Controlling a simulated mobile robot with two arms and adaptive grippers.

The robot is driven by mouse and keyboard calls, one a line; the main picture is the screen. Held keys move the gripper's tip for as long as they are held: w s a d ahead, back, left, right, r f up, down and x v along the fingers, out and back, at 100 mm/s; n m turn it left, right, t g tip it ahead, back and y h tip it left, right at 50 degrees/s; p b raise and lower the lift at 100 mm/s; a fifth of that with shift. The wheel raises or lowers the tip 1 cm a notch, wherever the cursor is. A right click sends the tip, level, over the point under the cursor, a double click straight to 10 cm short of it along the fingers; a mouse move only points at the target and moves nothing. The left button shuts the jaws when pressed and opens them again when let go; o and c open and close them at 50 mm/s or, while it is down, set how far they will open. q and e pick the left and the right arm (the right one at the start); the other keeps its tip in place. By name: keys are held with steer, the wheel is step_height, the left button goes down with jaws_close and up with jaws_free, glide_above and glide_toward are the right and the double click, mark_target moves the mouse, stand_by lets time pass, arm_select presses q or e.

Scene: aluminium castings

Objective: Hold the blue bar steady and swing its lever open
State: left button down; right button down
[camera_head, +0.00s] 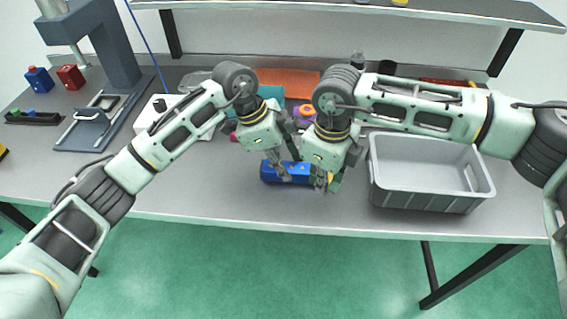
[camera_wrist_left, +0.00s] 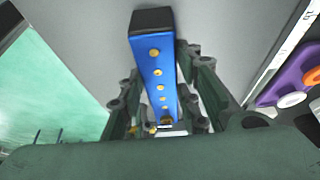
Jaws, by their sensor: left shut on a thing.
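The blue bar (camera_head: 296,177) lies near the front edge of the grey bench. In the left wrist view the bar (camera_wrist_left: 156,80) has a dark end cap and a row of brass-coloured dots. My left gripper (camera_head: 278,170) is shut on the bar, with a finger along each side in the left wrist view. My right gripper (camera_head: 327,184) is at the bar's right end, fingers pointing down. A small yellow spot shows between its fingers. I cannot make out the lever; the right gripper covers that end. Whether the right fingers are closed is unclear.
A grey empty bin (camera_head: 430,205) stands just right of the right gripper. A white box (camera_head: 165,112), a grey press (camera_head: 105,50) and an orange sheet (camera_head: 290,82) are farther back. Blue and red blocks stand at the far left. The bench front left of the bar is clear.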

arm_select(q)
steer(key=shift+w+r, duration=0.15)
steer(key=shift+w, duration=0.05)
arm_select(e)
steer(key=shift+s+d+f, duration=0.15)
steer(key=shift+d, duration=0.5)
arm_select(q)
steer(key=shift+s+a+f, duration=0.1)
steer(key=shift+f, duration=0.15)
arm_select(e)
steer(key=shift+d, duration=0.95)
arm_select(q)
steer(key=shift+s+f, duration=0.1)
arm_select(e)
steer(key=shift+w+d, duration=0.25)
steer(key=shift+d, duration=0.05)
steer(key=shift+w+d, duration=0.1)
steer(key=shift+d, duration=0.1)
stand_by(0.5)
